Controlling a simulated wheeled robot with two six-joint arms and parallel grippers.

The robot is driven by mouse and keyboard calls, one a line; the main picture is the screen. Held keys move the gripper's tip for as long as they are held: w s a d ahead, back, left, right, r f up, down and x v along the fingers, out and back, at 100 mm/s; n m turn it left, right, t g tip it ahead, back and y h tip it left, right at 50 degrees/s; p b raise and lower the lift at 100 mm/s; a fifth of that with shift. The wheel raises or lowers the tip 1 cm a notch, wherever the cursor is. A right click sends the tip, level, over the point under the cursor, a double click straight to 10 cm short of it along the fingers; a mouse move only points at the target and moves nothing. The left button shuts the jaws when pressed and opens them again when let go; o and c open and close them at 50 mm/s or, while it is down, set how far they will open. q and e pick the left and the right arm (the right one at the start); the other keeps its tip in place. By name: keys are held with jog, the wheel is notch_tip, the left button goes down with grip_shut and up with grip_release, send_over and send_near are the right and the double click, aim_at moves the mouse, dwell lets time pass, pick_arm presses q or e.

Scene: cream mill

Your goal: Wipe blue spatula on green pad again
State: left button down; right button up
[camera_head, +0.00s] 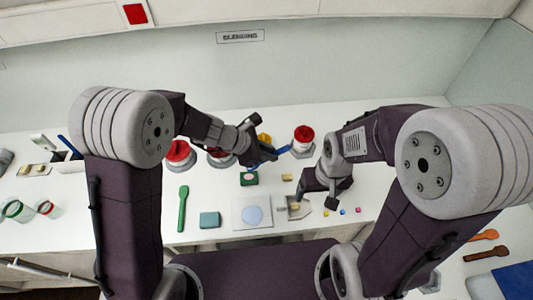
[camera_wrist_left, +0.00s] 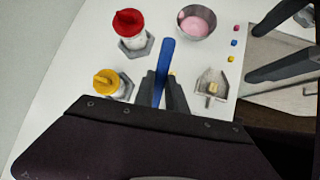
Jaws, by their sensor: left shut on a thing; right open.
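My left gripper (camera_head: 262,152) is shut on the blue spatula (camera_head: 282,151), behind the dark green block in the head view. A dark green block (camera_head: 249,180) with a pale top mark lies on the counter. A teal pad (camera_head: 210,220) lies nearer the front, apart from the spatula. I cannot tell which is the green pad. Neither is seen in the left wrist view. My right gripper (camera_head: 327,194) is open and low over the counter at right.
A white board with a pale blue disc (camera_head: 252,215) and a small metal tray (camera_head: 298,211) lie in front. Red-lidded jars (camera_head: 180,154) (camera_head: 303,139) stand behind. A green spatula (camera_head: 183,208) lies left. A bowl of pink stuff (camera_wrist_left: 197,24) shows in the wrist view.

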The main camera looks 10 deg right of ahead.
pick_arm(q)
jog(key=shift+s+d+f, duration=0.1)
jog(key=shift+d+f, duration=0.05)
jog(key=shift+f, duration=0.3)
jog(key=f+b, duration=0.1)
jog(key=a+f+b, duration=0.1)
jog(key=f+b, duration=0.1)
jog(key=shift+w+a, duration=0.15)
jog(key=shift+w, duration=0.25)
jog(key=shift+f, duration=0.3)
jog(key=shift+s+d+f+b, duration=0.15)
jog(key=shift+d+f+b, duration=0.05)
jog(key=shift+b, duration=0.25)
jog(key=shift+d, duration=0.15)
pick_arm(e)
notch_tip(320, 180, down, 4)
jog(key=shift+w+a+f, duration=0.1)
jog(key=shift+a, duration=0.1)
pick_arm(q)
jog(key=shift+a, duration=0.2)
pick_arm(e)
jog(key=shift+w+a, duration=0.1)
pick_arm(q)
jog(key=shift+d, duration=0.1)
jog(key=shift+f+b, duration=0.3)
jog(key=shift+b, duration=0.1)
pick_arm(e)
jog(key=shift+f, duration=0.45)
